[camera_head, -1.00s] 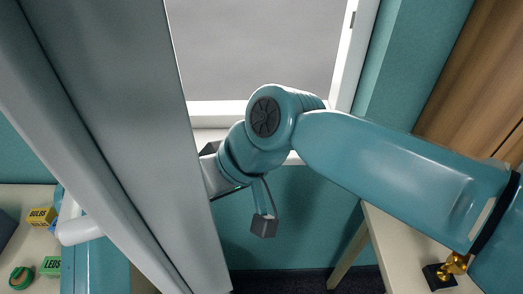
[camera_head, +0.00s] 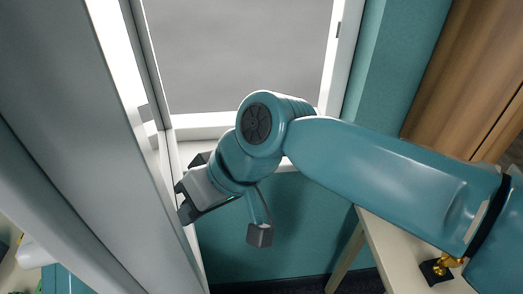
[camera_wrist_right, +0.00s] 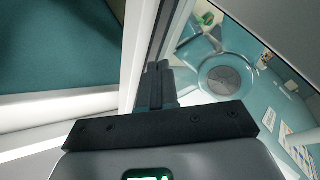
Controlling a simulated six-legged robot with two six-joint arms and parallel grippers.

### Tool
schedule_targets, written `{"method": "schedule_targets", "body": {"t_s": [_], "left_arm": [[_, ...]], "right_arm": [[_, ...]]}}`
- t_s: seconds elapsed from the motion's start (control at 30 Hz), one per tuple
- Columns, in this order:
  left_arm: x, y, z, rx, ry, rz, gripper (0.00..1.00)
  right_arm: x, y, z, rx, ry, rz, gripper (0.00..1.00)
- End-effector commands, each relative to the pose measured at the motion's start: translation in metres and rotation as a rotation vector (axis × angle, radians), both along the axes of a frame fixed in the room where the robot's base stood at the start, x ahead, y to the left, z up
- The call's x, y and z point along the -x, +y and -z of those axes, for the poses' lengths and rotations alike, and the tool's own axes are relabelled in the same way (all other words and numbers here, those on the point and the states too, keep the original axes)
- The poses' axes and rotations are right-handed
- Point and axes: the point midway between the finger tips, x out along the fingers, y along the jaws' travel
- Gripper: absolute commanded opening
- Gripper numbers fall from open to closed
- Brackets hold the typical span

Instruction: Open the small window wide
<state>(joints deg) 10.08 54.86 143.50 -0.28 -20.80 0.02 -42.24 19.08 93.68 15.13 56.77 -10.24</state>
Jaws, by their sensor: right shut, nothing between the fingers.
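The window sash (camera_head: 60,120), a grey panel with a pale frame, stands swung inward across the left of the head view. The window opening (camera_head: 235,55) shows grey beyond it, inside a white frame (camera_head: 205,128). My right gripper (camera_head: 181,201) is at the sash's free edge, on its window side, shut with nothing held. Whether it touches the sash is unclear. In the right wrist view, the dark fingers (camera_wrist_right: 156,86) lie together beside the sash frame (camera_wrist_right: 139,58). My left gripper is not in view.
A pale table (camera_head: 390,245) stands at lower right with a small gold object on a black base (camera_head: 440,268). A teal wall (camera_head: 270,225) lies below the window. A wooden panel (camera_head: 462,80) is at the right. A white rounded piece (camera_head: 32,254) shows at lower left.

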Motion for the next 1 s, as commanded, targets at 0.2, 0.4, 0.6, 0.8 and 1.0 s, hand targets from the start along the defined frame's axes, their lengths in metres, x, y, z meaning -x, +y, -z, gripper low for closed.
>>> {"method": "schedule_targets", "body": {"t_s": [0.2, 0.4, 0.6, 0.8, 1.0], "left_arm": [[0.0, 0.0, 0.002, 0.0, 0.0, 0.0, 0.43], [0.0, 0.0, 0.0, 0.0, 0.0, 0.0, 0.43], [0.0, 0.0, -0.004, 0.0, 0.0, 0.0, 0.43], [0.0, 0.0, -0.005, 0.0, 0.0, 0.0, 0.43], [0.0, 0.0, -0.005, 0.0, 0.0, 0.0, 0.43]], "right_arm": [[-0.003, -0.033, -0.041, -0.005, -0.006, 0.005, 0.0], [-0.003, -0.065, -0.083, -0.005, -0.003, 0.005, 0.0], [-0.004, -0.087, -0.112, -0.004, 0.001, 0.004, 0.0], [-0.003, -0.095, -0.121, -0.003, 0.002, 0.002, 0.0], [-0.003, -0.095, -0.122, -0.002, 0.002, 0.002, 0.0]]}}
